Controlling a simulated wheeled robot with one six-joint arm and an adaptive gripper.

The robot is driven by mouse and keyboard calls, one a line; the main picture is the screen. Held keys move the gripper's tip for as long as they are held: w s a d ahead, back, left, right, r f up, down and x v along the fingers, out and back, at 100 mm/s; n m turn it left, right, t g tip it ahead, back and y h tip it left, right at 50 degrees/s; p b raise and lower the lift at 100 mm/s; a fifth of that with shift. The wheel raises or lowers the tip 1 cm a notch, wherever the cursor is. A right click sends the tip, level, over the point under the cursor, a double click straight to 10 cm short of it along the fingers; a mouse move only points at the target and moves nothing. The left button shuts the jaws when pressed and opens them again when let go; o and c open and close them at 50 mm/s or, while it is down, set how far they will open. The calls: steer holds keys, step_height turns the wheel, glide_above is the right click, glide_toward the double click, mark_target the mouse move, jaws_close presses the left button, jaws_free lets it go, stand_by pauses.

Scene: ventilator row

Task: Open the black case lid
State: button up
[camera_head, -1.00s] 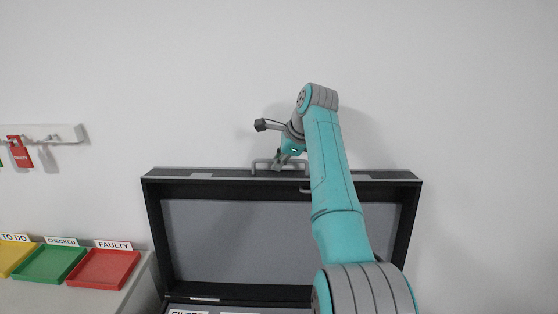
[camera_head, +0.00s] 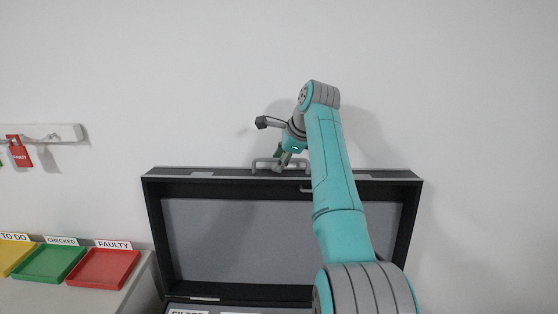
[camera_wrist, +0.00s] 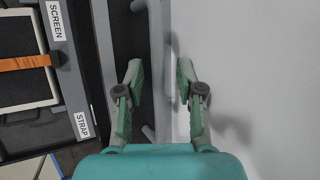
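The black case lid (camera_head: 228,189) stands raised, close to upright, in the head view, with its grey inner panel facing me. A grey bar handle (camera_head: 254,162) sits on its top edge. My gripper (camera_head: 280,160) is at this handle, partly hidden by my arm. In the wrist view my gripper (camera_wrist: 158,70) is open. Its two green-padded fingers are on either side of the grey handle bar (camera_wrist: 158,40), with a gap showing at each side. The case body (camera_head: 240,304) shows only as a strip at the bottom of the head view.
A white wall (camera_head: 450,90) stands close behind the lid. To the left, yellow, green (camera_head: 50,263) and red (camera_head: 103,268) trays sit on a light counter. A rail (camera_head: 60,134) with a red tag (camera_head: 19,152) is on the wall. The wrist view shows SCREEN and STRAP labels (camera_wrist: 83,125) in the case.

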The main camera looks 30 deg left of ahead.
steer(key=v, duration=1.1)
steer(key=shift+r, duration=0.25)
steer(key=shift+s+d, duration=0.1)
